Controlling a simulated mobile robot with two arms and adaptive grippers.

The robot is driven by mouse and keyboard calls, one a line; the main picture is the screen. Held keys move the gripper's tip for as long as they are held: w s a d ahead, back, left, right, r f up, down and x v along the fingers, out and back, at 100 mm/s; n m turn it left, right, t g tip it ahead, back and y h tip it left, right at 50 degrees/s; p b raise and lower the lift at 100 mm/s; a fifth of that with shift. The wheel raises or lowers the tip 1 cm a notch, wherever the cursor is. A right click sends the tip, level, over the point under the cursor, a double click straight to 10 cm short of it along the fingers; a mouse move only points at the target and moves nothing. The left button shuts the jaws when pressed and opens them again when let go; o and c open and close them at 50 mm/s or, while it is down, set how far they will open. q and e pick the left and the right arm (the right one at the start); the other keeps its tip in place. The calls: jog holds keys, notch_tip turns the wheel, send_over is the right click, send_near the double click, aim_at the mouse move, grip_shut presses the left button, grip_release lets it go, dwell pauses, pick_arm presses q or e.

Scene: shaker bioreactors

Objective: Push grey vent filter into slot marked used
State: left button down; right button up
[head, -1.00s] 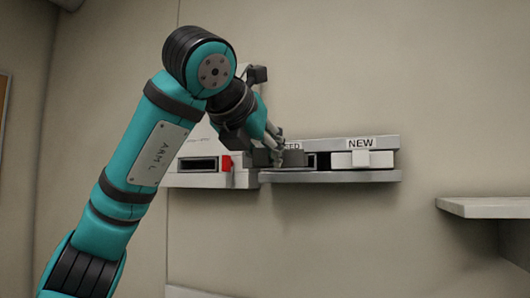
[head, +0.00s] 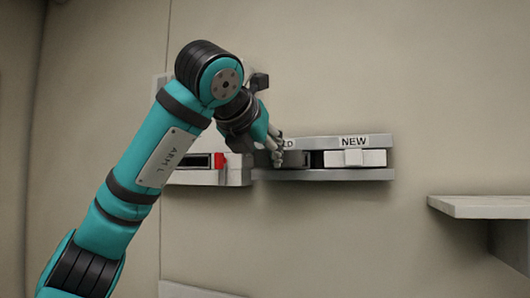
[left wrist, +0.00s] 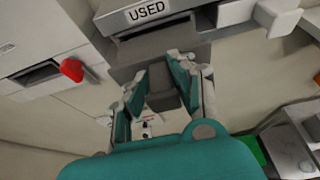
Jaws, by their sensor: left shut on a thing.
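The grey vent filter (head: 294,158) is at the slot under the partly hidden USED label (head: 288,143) on the wall rack. My left gripper (head: 276,152) is shut on its handle. In the left wrist view the fingers (left wrist: 161,78) clasp the grey handle (left wrist: 164,97), and the filter's wide body (left wrist: 126,56) lies just below the dark slot edge under the USED label (left wrist: 147,10). How deep the filter sits cannot be told. My right gripper is not in view.
A white filter (head: 370,158) sits under the NEW label (head: 354,141), right of the USED slot. A unit with a red lever (head: 219,160) is just left of the rack. A shelf (head: 482,207) juts out at right; the wall between is clear.

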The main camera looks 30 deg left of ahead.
pick_arm(q)
jog(key=shift+w+a+p, duration=0.25)
jog(key=shift+w+p, duration=0.25)
jog(key=shift+w, duration=0.6)
jog(key=shift+w+a+p, duration=0.3)
jog(key=shift+w+p, duration=0.2)
jog(key=shift+w, duration=0.55)
jog(key=shift+w+a+p, duration=0.25)
jog(key=shift+w+p, duration=0.25)
jog(key=shift+w, duration=0.6)
dwell(3.6)
jog(key=c, duration=1)
grip_release()
jog(key=shift+c, duration=0.2)
jog(key=shift+s, duration=0.1)
jog(key=v, duration=1.2)
